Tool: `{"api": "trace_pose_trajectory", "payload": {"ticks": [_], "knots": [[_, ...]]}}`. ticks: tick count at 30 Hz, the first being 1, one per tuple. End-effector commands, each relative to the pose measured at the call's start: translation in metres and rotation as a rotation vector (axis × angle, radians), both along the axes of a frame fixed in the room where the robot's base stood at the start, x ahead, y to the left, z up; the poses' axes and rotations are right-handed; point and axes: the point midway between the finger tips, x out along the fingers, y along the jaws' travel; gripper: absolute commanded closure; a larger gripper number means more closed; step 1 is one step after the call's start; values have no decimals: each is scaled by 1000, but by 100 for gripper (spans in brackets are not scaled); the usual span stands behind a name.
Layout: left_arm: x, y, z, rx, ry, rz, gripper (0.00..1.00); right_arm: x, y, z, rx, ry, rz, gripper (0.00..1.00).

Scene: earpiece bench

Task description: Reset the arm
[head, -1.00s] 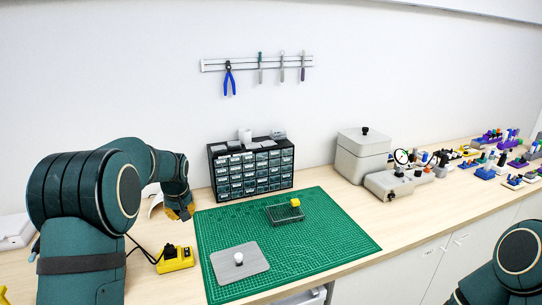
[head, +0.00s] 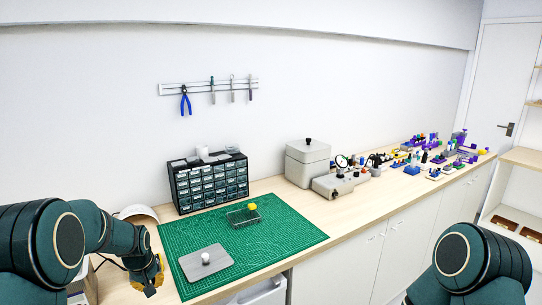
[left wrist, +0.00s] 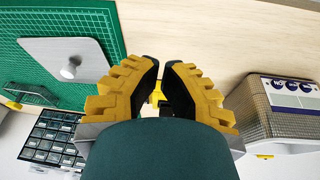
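My left arm comes in from the left in the head view. My left gripper (head: 150,284) points down just left of the green cutting mat (head: 290,256), with nothing seen in its grip. In the left wrist view its two yellow, stepped fingers (left wrist: 161,66) lean toward each other, with a narrow gap between their dark tips. A small yellow item shows through that gap, and I cannot tell if it touches the fingers. Only part of my right arm (head: 470,265) shows at the lower right; its gripper is out of view.
On the mat are a grey plate (head: 190,270) with a white knob (head: 205,258) and a wire basket (head: 243,219) with a yellow ball (head: 252,206). Behind stand a drawer cabinet (head: 208,184) and a grey box (head: 307,165). Small coloured parts (head: 440,155) crowd the far right.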

Motion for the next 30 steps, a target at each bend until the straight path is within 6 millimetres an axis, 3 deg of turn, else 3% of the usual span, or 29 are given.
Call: {"api": "trace_pose_trajectory", "payload": {"ticks": [1,6,8,12,18,21,24,30], "knots": [[-12,-16,-28,-24,17,-27,100,0,0,-3,0,1,1,53],[-57,-76,-104,-106,41,-120,100,-2,1,-8,0,4,4,53],[-79,-99,-129,-139,46,-151,100,-2,1,-10,1,6,4,53],[-141,-155,-174,-218,62,-223,100,-3,1,-15,1,8,6,53],[-223,-213,-200,-305,71,-293,100,-5,1,-20,1,12,9,53],[-247,-227,-201,-327,68,-314,100,-5,1,-21,2,12,10,53],[-258,-234,-201,-337,67,-321,100,-6,1,-21,2,13,10,53],[-259,-235,-200,-338,64,-324,100,-5,1,-21,2,13,10,53]]}}
